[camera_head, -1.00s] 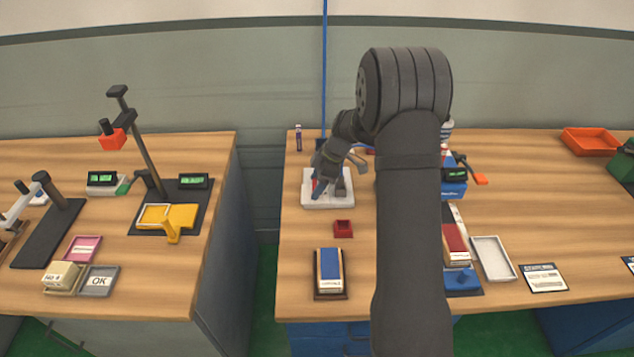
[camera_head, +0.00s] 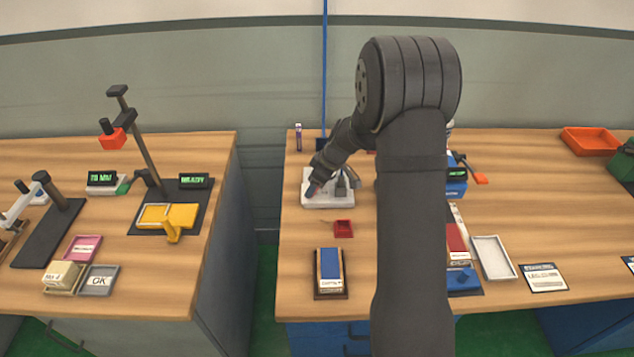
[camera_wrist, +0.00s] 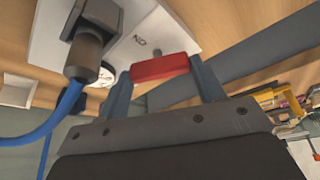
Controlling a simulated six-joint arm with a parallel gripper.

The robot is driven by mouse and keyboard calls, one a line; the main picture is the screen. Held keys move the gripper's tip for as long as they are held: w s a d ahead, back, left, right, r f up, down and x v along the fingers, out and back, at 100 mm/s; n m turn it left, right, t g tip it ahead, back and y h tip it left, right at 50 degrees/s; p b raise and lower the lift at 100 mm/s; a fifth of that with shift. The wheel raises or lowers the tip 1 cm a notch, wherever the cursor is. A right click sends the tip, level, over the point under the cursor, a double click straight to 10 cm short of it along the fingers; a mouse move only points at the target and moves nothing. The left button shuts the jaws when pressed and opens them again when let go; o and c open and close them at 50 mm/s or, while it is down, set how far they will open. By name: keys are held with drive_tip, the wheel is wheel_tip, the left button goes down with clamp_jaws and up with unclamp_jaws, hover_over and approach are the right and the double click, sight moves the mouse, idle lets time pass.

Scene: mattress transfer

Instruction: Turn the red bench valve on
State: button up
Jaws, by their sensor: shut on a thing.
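The red bench valve's handle (camera_wrist: 160,68) is a red bar on a short grey stem, standing out from a white plate (camera_wrist: 180,35). The plate carries the lettering "ON", seen upside down in the wrist view. My gripper (camera_wrist: 163,78) is shut on the handle, with one finger at each end of it. In the head view the white plate (camera_head: 318,203) lies near the back left of the right bench, with my gripper (camera_head: 325,185) over it. The handle is mostly hidden there.
A grey fitting (camera_wrist: 86,52) with a blue hose (camera_wrist: 70,102) and a round gauge (camera_wrist: 106,75) sit beside the handle. A small red tray (camera_head: 344,228) and a blue-topped block (camera_head: 330,263) lie in front of the plate. My arm hides part of the bench.

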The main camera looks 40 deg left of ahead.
drive_tip(key=m+t, duration=0.1)
drive_tip(key=m, duration=0.2)
drive_tip(key=m+t, duration=0.1)
drive_tip(key=m, duration=0.2)
drive_tip(key=shift+s, duration=0.2)
drive_tip(key=shift+s+a+m+t+h, duration=0.1)
drive_tip(key=shift+m+t+h, duration=0.35)
drive_tip(key=shift+m, duration=1)
drive_tip(key=shift+m+t+h, duration=0.1)
drive_tip(key=shift+m+t, duration=0.65)
drive_tip(key=shift+m, duration=1)
drive_tip(key=o, duration=1)
drive_tip(key=v, duration=1.7)
drive_tip(key=shift+s+r, duration=0.1)
drive_tip(key=shift+r, duration=0.1)
drive_tip(key=x, duration=1.7)
drive_tip(key=shift+f, duration=0.2)
